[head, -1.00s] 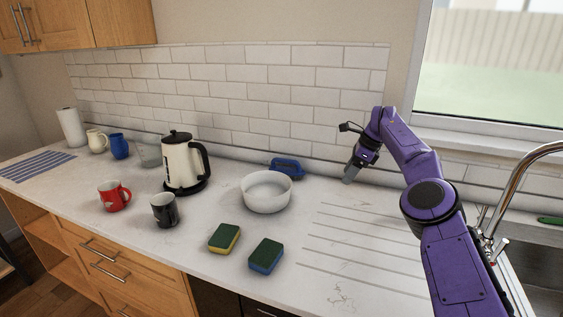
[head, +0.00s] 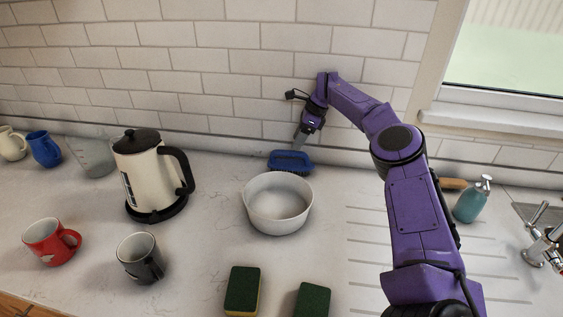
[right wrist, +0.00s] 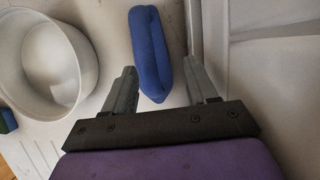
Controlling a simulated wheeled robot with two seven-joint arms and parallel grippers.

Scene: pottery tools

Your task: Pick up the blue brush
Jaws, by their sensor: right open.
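The blue brush (head: 291,160) lies on the counter behind the white bowl, near the tiled wall. In the right wrist view the blue brush (right wrist: 149,52) reaches from the top down to the space between the fingers. My right gripper (head: 298,143) is just above the brush in the head view, pointing down. In the right wrist view my right gripper (right wrist: 160,80) is open, with one finger on each side of the brush's near end and gaps showing. Whether the fingers are at the brush's height is hard to tell. My left gripper is not in view.
The white bowl (head: 250,215) stands close in front of the brush. A kettle (head: 140,180), a red mug (head: 45,243) and a black mug (head: 140,262) stand to the left. Two sponges (head: 242,290) lie in front. The tiled wall (head: 230,90) is close behind.

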